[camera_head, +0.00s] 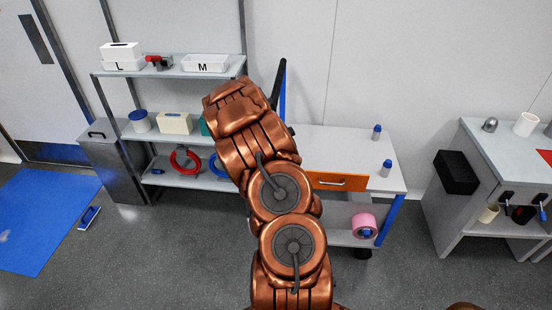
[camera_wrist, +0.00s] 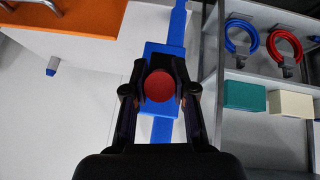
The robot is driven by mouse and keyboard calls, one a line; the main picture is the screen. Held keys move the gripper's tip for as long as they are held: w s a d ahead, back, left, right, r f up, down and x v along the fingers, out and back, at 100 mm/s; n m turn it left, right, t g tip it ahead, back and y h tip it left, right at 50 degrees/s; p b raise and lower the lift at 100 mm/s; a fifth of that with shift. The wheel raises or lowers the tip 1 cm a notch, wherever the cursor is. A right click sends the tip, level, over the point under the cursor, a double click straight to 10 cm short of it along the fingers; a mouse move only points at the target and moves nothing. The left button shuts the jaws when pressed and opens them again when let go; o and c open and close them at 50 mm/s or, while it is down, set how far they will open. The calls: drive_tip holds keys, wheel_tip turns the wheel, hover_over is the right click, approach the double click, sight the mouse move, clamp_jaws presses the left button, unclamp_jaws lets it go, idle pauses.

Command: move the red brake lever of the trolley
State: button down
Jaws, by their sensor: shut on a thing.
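The red brake lever (camera_wrist: 160,86) shows in the wrist view as a round red end between the two black fingers of my gripper (camera_wrist: 160,76). The fingers are shut on it from both sides. Behind it are a blue block (camera_wrist: 159,53) and a blue upright of the trolley. In the head view the trolley (camera_head: 345,145) has a pale top, an orange drawer (camera_head: 338,181) and blue legs. My copper arm covers its left part there, so the lever and my gripper are hidden in that view.
A grey shelf rack (camera_head: 168,72) stands left of the trolley with bins, boxes, a red ring (camera_head: 185,162) and a blue ring. A bench (camera_head: 489,143) is at right.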

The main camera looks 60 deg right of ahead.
drive_tip(key=shift+w+r+y+p, duration=0.2)
drive_tip(key=shift+r+y+p, duration=0.15)
drive_tip(key=shift+p, duration=0.7)
drive_tip(key=shift+d, duration=0.15)
drive_tip(key=c, duration=0.9)
unclamp_jaws()
drive_tip(key=shift+s, duration=0.1)
drive_tip(key=v, duration=1.2)
drive_tip(key=shift+w, duration=0.25)
